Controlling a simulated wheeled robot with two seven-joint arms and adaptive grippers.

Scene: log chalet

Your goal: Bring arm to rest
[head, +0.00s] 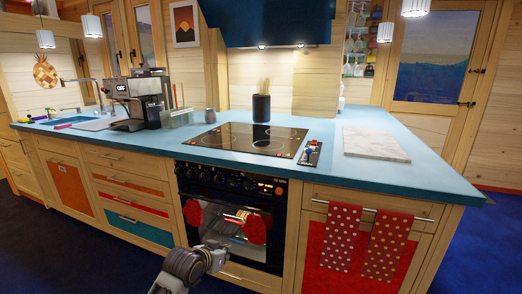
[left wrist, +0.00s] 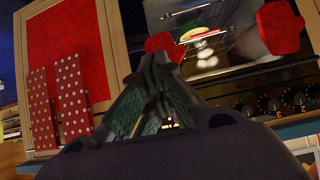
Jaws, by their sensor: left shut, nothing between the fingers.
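My left gripper (head: 214,254) comes in at the bottom of the head view, low in front of the black oven (head: 232,190). In the left wrist view, its green-padded fingers (left wrist: 152,75) meet at the tips. They are shut with nothing between them. The oven's glass door and two red pads (left wrist: 278,27) show beyond the fingers, with a row of knobs (left wrist: 268,103) at the right. I cannot tell the exact gap between the gripper and the oven door. My right gripper is in neither view.
The blue counter (head: 390,178) runs above the oven, with a cooktop (head: 250,138), a coffee machine (head: 143,100) and a marble board (head: 374,143) on it. Two dotted red towels (head: 342,236) hang from a bar right of the oven. Blue floor (head: 95,262) is clear at the lower left.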

